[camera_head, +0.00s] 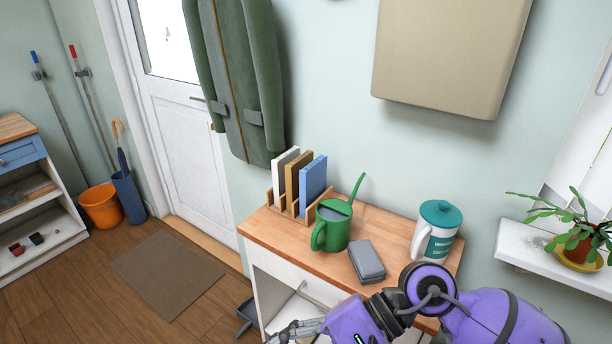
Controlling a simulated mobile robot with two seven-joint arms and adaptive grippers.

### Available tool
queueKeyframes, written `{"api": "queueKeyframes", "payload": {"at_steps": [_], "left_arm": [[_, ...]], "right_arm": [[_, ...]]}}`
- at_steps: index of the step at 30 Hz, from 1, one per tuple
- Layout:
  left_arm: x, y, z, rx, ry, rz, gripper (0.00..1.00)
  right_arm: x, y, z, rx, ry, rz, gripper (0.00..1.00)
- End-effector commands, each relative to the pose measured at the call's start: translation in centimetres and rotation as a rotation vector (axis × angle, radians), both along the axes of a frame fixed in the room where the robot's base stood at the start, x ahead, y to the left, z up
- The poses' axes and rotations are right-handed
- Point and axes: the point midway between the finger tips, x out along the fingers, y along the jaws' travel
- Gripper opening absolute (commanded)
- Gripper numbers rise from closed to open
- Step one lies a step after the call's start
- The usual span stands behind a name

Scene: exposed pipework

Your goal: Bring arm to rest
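My purple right arm (485,318) comes in from the lower right and crosses in front of the wooden-topped cabinet (285,238). Its elbow bend is in front of the cabinet's right end. My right gripper (290,333) is at the bottom edge of the view, in front of the cabinet's open front, and is partly cut off. I see nothing held in it, but whether its fingers are open or shut is unclear. My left arm and gripper are out of view.
On the cabinet stand a green watering can (331,229), a grey case (367,262), a teal-lidded canister (436,232) and a book rack (290,206). A potted plant (578,235) sits on a white shelf (512,249) at right.

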Motion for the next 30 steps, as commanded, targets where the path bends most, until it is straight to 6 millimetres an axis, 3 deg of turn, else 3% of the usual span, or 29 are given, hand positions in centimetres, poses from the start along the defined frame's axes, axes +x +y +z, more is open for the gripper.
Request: {"api": "queueKeyframes", "payload": {"at_steps": [2, 4, 8, 11, 13, 17, 18, 20, 24, 27, 30], "left_arm": [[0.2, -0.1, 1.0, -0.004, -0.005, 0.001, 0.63], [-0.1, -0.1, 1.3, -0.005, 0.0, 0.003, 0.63], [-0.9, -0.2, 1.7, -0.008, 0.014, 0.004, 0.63], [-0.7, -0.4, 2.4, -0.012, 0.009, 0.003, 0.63], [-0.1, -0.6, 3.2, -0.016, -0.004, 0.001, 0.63], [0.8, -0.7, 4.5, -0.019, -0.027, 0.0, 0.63], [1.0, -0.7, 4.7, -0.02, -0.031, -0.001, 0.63], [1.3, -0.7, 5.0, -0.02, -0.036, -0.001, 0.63], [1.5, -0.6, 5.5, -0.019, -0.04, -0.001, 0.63], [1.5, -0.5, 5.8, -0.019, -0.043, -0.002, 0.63], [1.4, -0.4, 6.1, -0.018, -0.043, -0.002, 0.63]], "right_arm": [[-0.7, 2.2, 3.1, 0.173, 0.314, -0.187, 0.63], [0.3, 3.0, 5.5, 0.32, 0.616, -0.353, 0.63], [4.3, 1.0, 7.7, 0.591, 1.207, -0.64, 0.63], [7.7, -3.1, 6.0, 0.811, 1.682, -0.834, 0.63], [9.2, -6.8, 3.0, 0.983, 2.018, -0.947, 0.63], [8.6, -13.5, -4.5, 1.314, 2.557, -1.07, 0.63], [7.6, -15.2, -7.0, -1.335, -2.539, 1.024, 0.63], [5.7, -17.4, -10.5, -1.28, -2.337, 0.883, 0.63], [-0.7, -21.0, -17.9, -1.173, -1.911, 0.601, 0.63], [-5.4, -22.1, -21.6, -1.116, -1.672, 0.447, 0.63], [-9.0, -22.5, -23.9, -1.078, -1.503, 0.34, 0.63]]}}
